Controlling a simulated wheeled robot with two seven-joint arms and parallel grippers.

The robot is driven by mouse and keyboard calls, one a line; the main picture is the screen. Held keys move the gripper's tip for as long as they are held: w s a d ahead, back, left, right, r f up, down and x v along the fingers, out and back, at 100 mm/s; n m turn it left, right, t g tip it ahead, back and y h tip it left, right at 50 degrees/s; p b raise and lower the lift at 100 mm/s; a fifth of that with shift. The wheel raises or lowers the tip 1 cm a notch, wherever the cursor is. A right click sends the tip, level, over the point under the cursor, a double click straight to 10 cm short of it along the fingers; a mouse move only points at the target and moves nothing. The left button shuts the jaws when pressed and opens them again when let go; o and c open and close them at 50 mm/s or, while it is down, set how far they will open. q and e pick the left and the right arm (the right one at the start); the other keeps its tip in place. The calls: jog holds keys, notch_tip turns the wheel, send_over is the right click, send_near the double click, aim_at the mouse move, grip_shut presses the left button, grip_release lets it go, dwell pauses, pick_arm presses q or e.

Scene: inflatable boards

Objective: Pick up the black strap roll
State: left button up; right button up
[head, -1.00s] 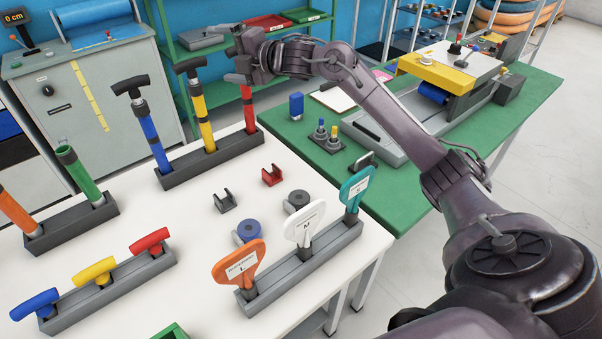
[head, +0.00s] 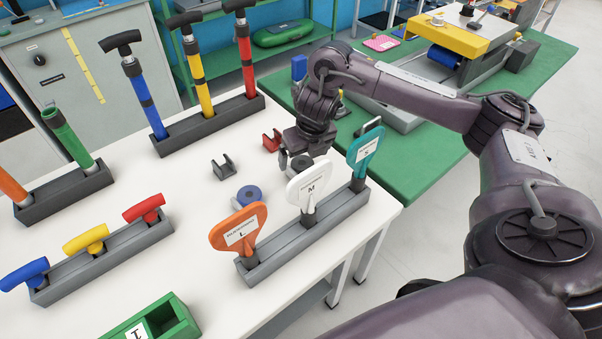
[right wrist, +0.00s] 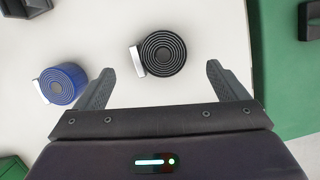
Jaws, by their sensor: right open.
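The black strap roll (right wrist: 163,53) lies on the white table, a round coil with a pale metal end piece on its left side in the right wrist view. In the head view the strap roll (head: 302,162) shows partly, beneath my right gripper (head: 302,158) and behind the white M paddle. My right gripper (right wrist: 160,85) is open and empty, with its two fingers apart on either side of the roll's line and the roll just beyond the fingertips. I cannot tell the exact height above it. My left gripper is not in view.
A blue strap roll (right wrist: 62,84) lies left of the black one. Orange (head: 239,228), white (head: 309,185) and teal (head: 365,150) paddles stand in a grey holder close by. A dark clip (head: 224,168) and red clip (head: 271,141) sit behind.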

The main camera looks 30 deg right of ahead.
aim_at(300, 164)
jog(key=shift+w+f, duration=0.15)
jog(key=shift+f, duration=0.5)
jog(key=x, duration=0.4)
jog(key=shift+w+f, duration=0.1)
jog(key=shift+w, duration=0.2)
jog(key=c, duration=1.1)
